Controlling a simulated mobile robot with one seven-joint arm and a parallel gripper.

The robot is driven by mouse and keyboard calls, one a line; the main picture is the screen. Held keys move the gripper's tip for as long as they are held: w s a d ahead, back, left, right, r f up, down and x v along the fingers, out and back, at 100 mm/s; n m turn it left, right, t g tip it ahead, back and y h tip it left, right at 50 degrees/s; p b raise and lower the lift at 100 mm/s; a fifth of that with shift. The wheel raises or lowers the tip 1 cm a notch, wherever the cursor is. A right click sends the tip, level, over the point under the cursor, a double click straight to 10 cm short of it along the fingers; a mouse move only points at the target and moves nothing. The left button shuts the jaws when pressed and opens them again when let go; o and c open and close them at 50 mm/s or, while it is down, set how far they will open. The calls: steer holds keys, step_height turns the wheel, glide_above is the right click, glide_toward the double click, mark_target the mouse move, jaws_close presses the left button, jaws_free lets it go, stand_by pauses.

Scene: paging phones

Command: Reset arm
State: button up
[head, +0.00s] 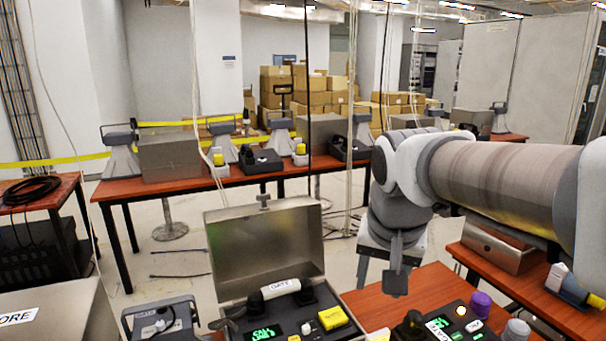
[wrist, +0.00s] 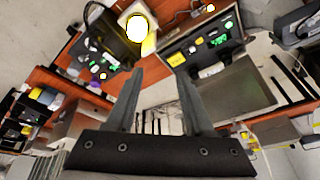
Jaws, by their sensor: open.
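My gripper (head: 396,282) hangs pointing down from my arm, above the near table, right of an open grey phone case (head: 262,247). The wrist view shows its two fingers (wrist: 160,74) spread apart with nothing between them. In the case, a handset labelled GATE (head: 281,288) lies across a dark phone with a green-lit display (head: 265,333) and a yellow block. A second phone with a GATE label (head: 437,324) sits to the right, partly cut off by the bottom edge. Wrist view: the open case (wrist: 228,85) is beyond the right finger.
A grey unit (head: 160,322) is left of the case. A long back table (head: 120,190) holds several phones and boxes. Another red-brown table (head: 480,262) is at right. Cables hang from above.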

steer(key=s+d+f+n, duration=0.1)
steer(key=s+n, duration=0.1)
steer(key=s, duration=0.4)
steer(key=s+d+f+n+t, duration=0.1)
steer(key=s+f, duration=0.1)
steer(key=s, duration=0.4)
steer(key=shift+d+n+t+p, duration=0.25)
steer(key=shift+n+t+p, duration=0.05)
steer(key=shift+n, duration=0.1)
